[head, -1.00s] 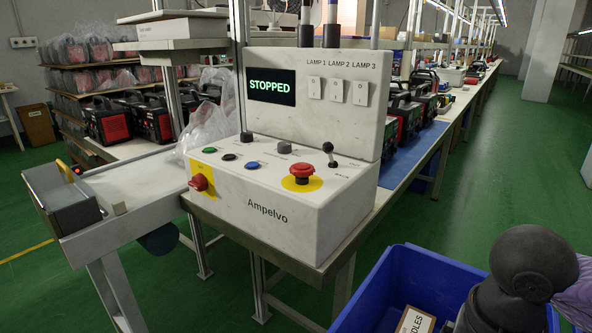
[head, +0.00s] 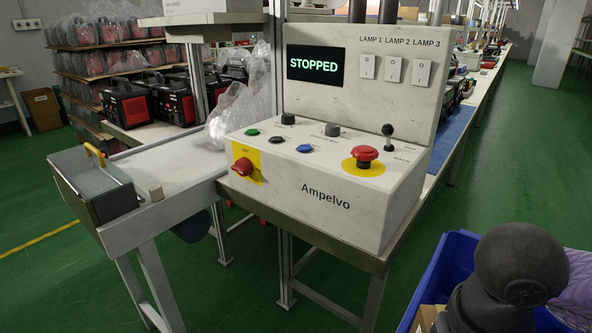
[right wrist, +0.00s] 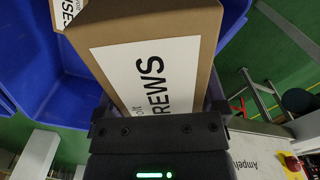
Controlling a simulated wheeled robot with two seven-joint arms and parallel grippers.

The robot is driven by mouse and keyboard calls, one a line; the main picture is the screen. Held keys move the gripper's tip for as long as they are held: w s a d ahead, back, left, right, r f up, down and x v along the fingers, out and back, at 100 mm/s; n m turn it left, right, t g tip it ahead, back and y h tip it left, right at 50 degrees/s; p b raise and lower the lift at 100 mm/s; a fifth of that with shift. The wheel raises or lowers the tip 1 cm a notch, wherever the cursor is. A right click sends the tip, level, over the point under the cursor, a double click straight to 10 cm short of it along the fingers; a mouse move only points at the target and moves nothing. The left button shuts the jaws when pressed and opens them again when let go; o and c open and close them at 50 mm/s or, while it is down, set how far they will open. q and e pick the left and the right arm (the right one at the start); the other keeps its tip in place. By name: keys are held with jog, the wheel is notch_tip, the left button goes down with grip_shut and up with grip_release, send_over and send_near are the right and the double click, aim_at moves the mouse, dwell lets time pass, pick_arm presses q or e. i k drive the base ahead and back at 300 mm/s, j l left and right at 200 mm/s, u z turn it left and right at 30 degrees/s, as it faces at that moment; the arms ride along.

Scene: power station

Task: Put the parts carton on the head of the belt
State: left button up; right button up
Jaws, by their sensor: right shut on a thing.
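The belt (head: 180,165) is a pale flat surface at the left in the head view, with its near end toward me. My right gripper (right wrist: 160,112) is shut on a brown carton (right wrist: 140,28) in the right wrist view. In the head view my right arm covers most of that area at the lower right. My left gripper is not in view.
A control box (head: 325,195) reading STOPPED stands between bin and belt. A grey box with a yellow handle (head: 110,200) is at the belt's near end. The blue bin (head: 435,275) holds another labelled box (right wrist: 67,12).

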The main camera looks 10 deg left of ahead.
aim_at(154, 169)
jog(key=j+u, duration=0.1)
jog(key=j, duration=0.3)
jog(key=i+j+u, duration=0.1)
jog(key=j, duration=0.3)
jog(key=i+j+u, duration=0.15)
jog(key=j, duration=0.3)
jog(key=j+u, duration=0.1)
jog(key=j, duration=0.3)
jog(key=i+j+u, duration=0.1)
jog(key=j, duration=0.3)
jog(key=i+j+u, duration=0.1)
jog(key=j, duration=0.25)
jog(key=i, duration=0.05)
